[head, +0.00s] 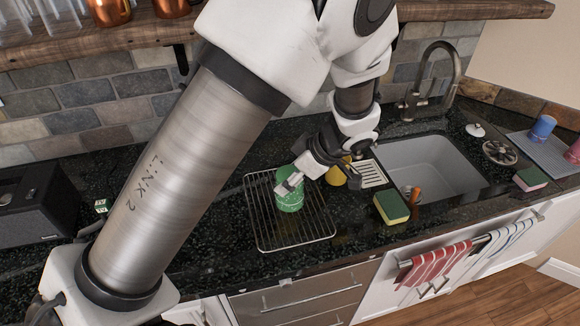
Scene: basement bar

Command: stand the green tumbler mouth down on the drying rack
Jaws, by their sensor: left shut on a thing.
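The green tumbler (289,201) is at the drying rack (262,232), over its upper middle part. My left gripper (284,186) is shut on the tumbler and covers its upper part. The tumbler looks about upright, but I cannot tell which end is its mouth, or whether it touches the wires. My right gripper is not in view.
A yellow cup (336,177) stands behind my left gripper. A green and yellow sponge (391,208) lies right of the rack, by the sink (429,163). A black speaker (36,212) is at the left. A blue cup (542,128) stands on a grey mat (548,152) far right.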

